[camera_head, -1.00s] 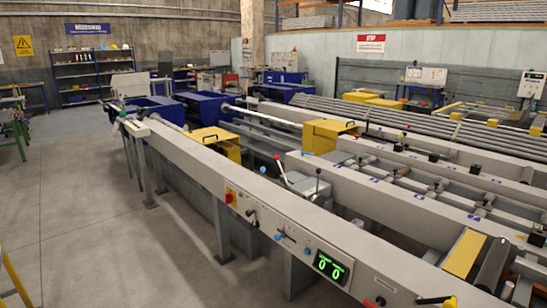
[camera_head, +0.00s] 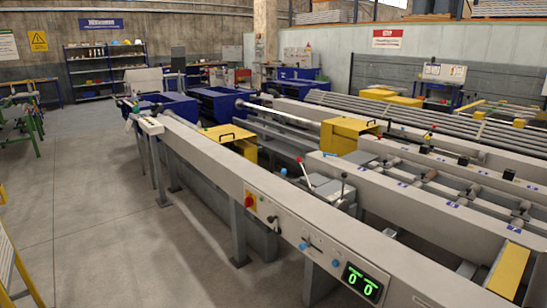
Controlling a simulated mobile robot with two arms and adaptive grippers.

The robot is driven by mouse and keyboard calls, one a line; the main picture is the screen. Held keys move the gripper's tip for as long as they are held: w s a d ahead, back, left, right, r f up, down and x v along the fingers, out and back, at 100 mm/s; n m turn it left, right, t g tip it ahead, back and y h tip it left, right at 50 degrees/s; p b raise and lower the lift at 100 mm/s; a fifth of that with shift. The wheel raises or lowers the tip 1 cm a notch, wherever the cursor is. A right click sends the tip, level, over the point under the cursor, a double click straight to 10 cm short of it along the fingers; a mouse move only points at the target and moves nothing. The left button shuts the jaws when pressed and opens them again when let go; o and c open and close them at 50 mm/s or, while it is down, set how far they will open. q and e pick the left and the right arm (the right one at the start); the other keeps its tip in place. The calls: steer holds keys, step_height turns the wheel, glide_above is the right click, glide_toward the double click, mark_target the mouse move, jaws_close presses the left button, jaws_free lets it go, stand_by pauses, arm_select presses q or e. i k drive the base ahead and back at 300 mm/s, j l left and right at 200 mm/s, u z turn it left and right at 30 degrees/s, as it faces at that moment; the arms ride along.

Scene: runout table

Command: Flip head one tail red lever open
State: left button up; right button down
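A long grey machine (camera_head: 200,158) runs from the lower right to the far left. A lever with a red ball end (camera_head: 299,160) stands up near a grey housing at mid-frame, beside a blue knob (camera_head: 284,171). A small red-topped lever (camera_head: 428,135) shows farther right on a grey beam. I cannot tell which of these is the head one tail red lever, nor whether any is open. Neither gripper is in view.
A front panel carries a red button (camera_head: 249,202), blue knobs and a green digital display (camera_head: 361,282). Yellow covers (camera_head: 348,135) sit on the machine. The grey floor (camera_head: 110,230) left of the machine is mostly clear. A yellow frame (camera_head: 12,250) stands at the left edge.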

mark_target(311, 189)
steer(key=i+j+u, duration=0.1)
steer(key=i+j, duration=0.2)
steer(key=i+j+u, duration=0.1)
steer(key=i+j, duration=0.2)
steer(key=i, duration=0.15)
steer(key=i+j+u, duration=0.15)
steer(key=i, duration=0.25)
steer(key=i+j+u, duration=0.1)
steer(key=i+j, duration=0.15)
steer(key=i, duration=0.2)
